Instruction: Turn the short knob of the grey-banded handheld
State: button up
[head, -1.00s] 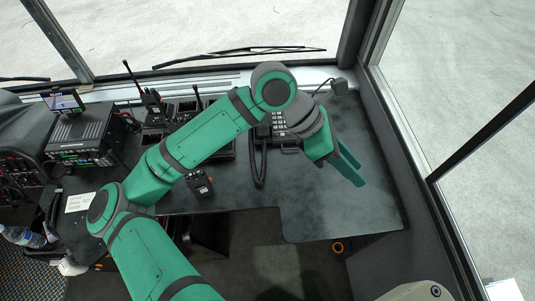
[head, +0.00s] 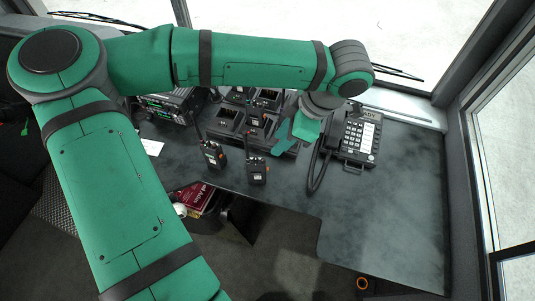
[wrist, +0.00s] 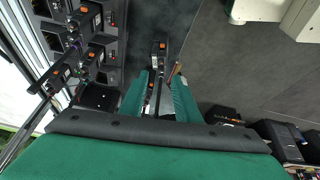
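Two black handheld radios with orange marks on top are on the dark desk, a left one (head: 212,153) and a right one (head: 257,170). I cannot make out a grey band on either, and their knobs are too small to tell apart. My gripper (head: 284,143) is above the desk, just right of the right radio, pointing down. In the wrist view my gripper's two green fingers (wrist: 158,88) are apart. One radio (wrist: 160,50) shows just beyond the fingertips and another (wrist: 151,91) shows in the gap; neither is visibly gripped.
A charger rack (head: 228,122) with several slots stands behind the radios. A desk phone (head: 358,140) with a coiled cord is right of my gripper. A red book (head: 198,198) lies below the desk edge. The right part of the desk (head: 395,215) is clear.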

aim_at(263, 160)
jog(key=x, duration=1)
jog(key=shift+s, duration=0.1)
jog(key=shift+d, duration=0.1)
grip_shut()
